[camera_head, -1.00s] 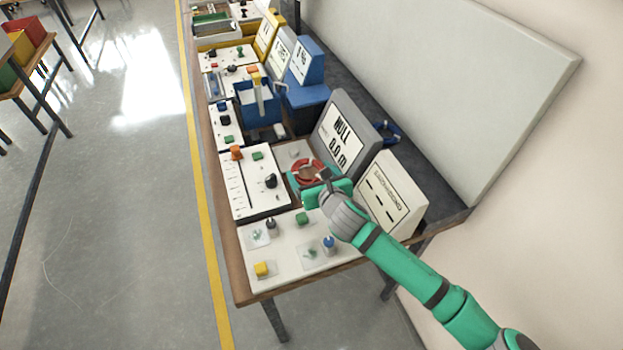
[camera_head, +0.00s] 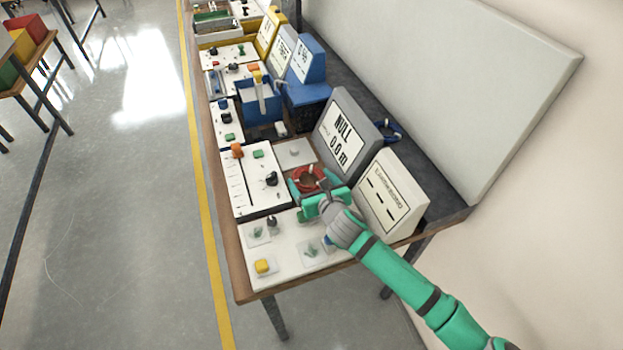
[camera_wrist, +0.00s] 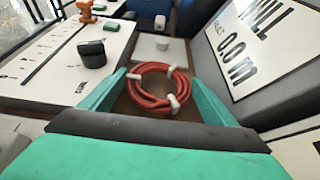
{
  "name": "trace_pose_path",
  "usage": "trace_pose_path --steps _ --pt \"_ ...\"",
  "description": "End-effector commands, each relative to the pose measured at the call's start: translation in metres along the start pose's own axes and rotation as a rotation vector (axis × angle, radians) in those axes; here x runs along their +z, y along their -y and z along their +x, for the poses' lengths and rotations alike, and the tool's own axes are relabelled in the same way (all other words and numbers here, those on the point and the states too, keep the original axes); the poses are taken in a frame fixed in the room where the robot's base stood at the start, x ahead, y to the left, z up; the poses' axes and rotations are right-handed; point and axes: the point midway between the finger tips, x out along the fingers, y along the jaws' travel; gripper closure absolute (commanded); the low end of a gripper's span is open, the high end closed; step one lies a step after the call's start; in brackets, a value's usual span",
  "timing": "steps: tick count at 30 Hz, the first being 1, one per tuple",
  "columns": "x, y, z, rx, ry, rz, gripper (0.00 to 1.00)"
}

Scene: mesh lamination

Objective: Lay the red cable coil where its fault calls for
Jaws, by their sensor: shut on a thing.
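The red cable coil (camera_wrist: 160,88), bound with several white ties, lies between the two green fingers of my gripper (camera_wrist: 158,92) in the wrist view. The fingers are shut on it from its left and right sides. In the head view the coil (camera_head: 309,178) is at my gripper (camera_head: 318,190), in front of the grey meter (camera_head: 342,138).
A white panel with knobs (camera_head: 252,185) is left of the coil. A pale front panel (camera_head: 285,262) carries a yellow button (camera_head: 262,267) and other controls. A cream screen box (camera_head: 391,197) stands close right of my gripper. A blue bin (camera_head: 259,103) stands farther back.

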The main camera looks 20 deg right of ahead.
Motion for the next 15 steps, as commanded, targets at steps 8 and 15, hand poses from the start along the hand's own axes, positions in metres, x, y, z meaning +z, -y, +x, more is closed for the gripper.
trace_pose_path --steps 8,15 --pt "0.001 -0.003 0.001 0.004 0.0 -0.002 0.11" --pt "0.002 -0.011 0.003 0.016 0.0 -0.007 0.11"
